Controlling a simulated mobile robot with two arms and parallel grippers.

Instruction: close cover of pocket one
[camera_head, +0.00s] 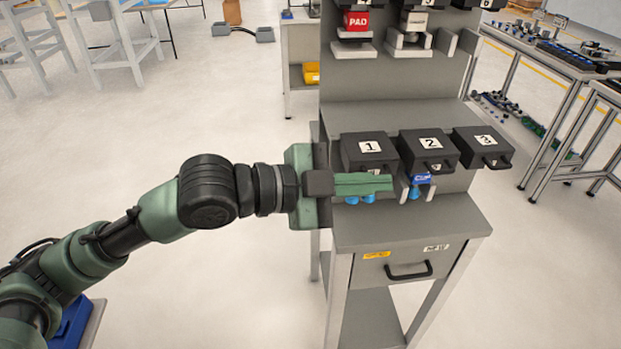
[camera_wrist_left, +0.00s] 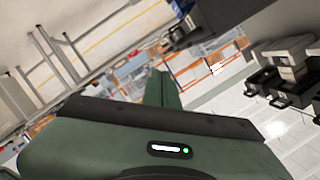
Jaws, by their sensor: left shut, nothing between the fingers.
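The black cover of pocket one (camera_head: 368,149), marked "1", sits on the grey stand, left of cover two (camera_head: 429,146) and cover three (camera_head: 483,143). My left gripper (camera_head: 388,183) is shut and empty. Its green fingers lie across the front of pocket one, just below the cover, and hide part of it. I cannot tell whether they touch the cover. Blue items (camera_head: 360,200) show beneath the fingers. In the left wrist view the shut fingers (camera_wrist_left: 162,90) point away from me. My right gripper is not in view.
A blue "CUP" item (camera_head: 422,179) sits at pocket two. A drawer with a black handle (camera_head: 408,270) is below the worktop. A red "PAD" box (camera_head: 356,21) is on the upper shelf. Tables with parts (camera_head: 580,62) stand at right.

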